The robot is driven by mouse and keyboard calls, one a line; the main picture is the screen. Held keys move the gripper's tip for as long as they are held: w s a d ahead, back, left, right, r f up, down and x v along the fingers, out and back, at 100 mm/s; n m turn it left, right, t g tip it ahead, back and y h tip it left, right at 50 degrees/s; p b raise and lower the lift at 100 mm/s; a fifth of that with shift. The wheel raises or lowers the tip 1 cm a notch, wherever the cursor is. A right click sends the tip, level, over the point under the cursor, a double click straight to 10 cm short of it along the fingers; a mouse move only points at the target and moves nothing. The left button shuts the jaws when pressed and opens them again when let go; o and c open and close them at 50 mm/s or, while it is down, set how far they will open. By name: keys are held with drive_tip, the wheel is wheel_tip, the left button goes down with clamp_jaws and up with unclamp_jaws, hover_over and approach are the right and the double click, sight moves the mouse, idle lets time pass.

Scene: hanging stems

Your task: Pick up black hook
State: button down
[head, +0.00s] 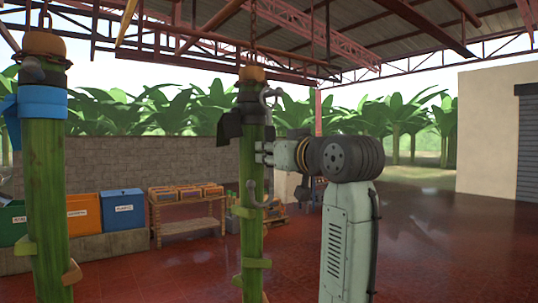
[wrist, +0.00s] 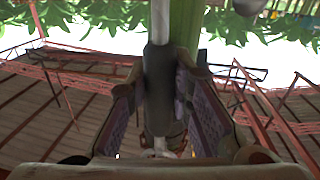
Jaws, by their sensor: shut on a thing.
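The black hook (wrist: 158,90) has a dark sleeve on a pale metal rod. In the head view its upper curved end (head: 268,96) and lower curved end show beside the middle hanging green stem (head: 251,215). My gripper (head: 264,153) is shut on the dark sleeve at mid-length. In the wrist view the two padded fingers stand either side of the sleeve. The hook is upright, close in front of the stem; I cannot tell whether they touch. The stem has a black band (head: 230,124) near its top and also shows behind the hook in the wrist view (wrist: 186,30).
Another green stem (head: 45,165) with a blue band hangs at the left. Green, orange and blue bins (head: 123,209) and a wooden table (head: 187,216) with crates stand by the wall behind. The red floor (head: 440,250) at the right is clear.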

drive_tip(key=shift+r, duration=0.1)
drive_tip(key=shift+r+b, duration=0.35)
drive_tip(key=shift+r, duration=0.05)
drive_tip(key=f+b+v, duration=0.1)
drive_tip(key=b+v, duration=0.6)
drive_tip(key=v, duration=1.4)
drive_tip(key=shift+d+f+b, duration=0.3)
drive_tip(key=shift+d+f, duration=0.05)
drive_tip(key=shift+d, duration=0.05)
drive_tip(key=shift+s+r, duration=0.1)
drive_tip(key=shift+r, duration=0.1)
drive_tip(key=shift+r+p, duration=0.65)
drive_tip(key=shift+p, duration=0.05)
drive_tip(key=d+v, duration=0.1)
drive_tip(key=v, duration=0.7)
drive_tip(key=shift+b, duration=0.4)
